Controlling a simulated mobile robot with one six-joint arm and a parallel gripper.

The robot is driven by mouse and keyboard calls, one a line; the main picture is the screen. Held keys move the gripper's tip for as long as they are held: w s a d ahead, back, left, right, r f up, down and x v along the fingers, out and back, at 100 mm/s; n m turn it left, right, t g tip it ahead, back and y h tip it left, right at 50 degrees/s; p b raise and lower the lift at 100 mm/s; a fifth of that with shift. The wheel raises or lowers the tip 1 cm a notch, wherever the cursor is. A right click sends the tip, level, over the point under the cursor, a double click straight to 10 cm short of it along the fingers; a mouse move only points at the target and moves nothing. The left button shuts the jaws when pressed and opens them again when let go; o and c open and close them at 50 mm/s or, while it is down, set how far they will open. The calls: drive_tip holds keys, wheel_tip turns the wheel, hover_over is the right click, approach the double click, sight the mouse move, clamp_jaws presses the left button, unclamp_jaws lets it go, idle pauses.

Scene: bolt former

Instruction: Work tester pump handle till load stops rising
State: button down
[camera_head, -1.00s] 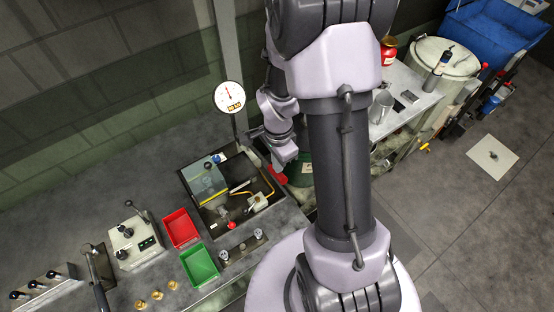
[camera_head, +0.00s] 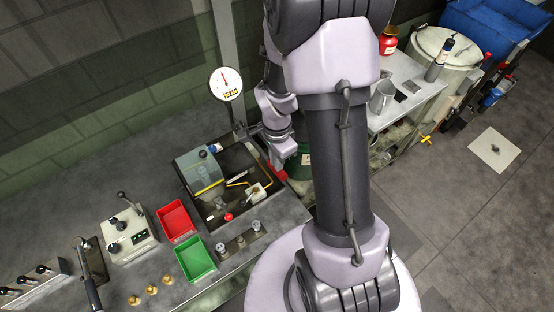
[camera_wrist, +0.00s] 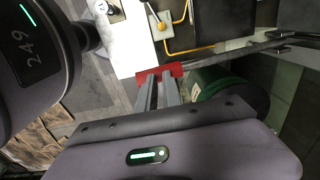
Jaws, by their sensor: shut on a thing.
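My gripper (camera_wrist: 159,80) is shut on the red grip (camera_wrist: 175,69) of the pump handle in the wrist view. The handle's dark bar (camera_wrist: 245,52) runs from the grip towards the upper right. In the head view my gripper (camera_head: 277,165) is beside the right edge of the tester (camera_head: 236,183), with the red grip (camera_head: 281,174) just under it. The tester is a dark recessed tray with a clear shield and a yellow line. Its round white gauge (camera_head: 226,82) stands on a post behind. The needle points nearly straight up; the small digits below are unreadable.
A red bin (camera_head: 175,220) and a green bin (camera_head: 195,261) sit left of the tester. A control box (camera_head: 129,238), lever (camera_head: 91,290) and several brass pieces (camera_head: 152,289) are further left. A green drum (camera_wrist: 232,97) is close right of my gripper.

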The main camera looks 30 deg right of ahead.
drive_tip(key=shift+f+b, duration=2.95)
drive_tip(key=shift+f, duration=0.3)
drive_tip(key=shift+r, duration=0.1)
wheel_tip(320, 180, up, 11)
drive_tip(key=p, duration=0.8)
drive_tip(key=shift+w, duration=0.1)
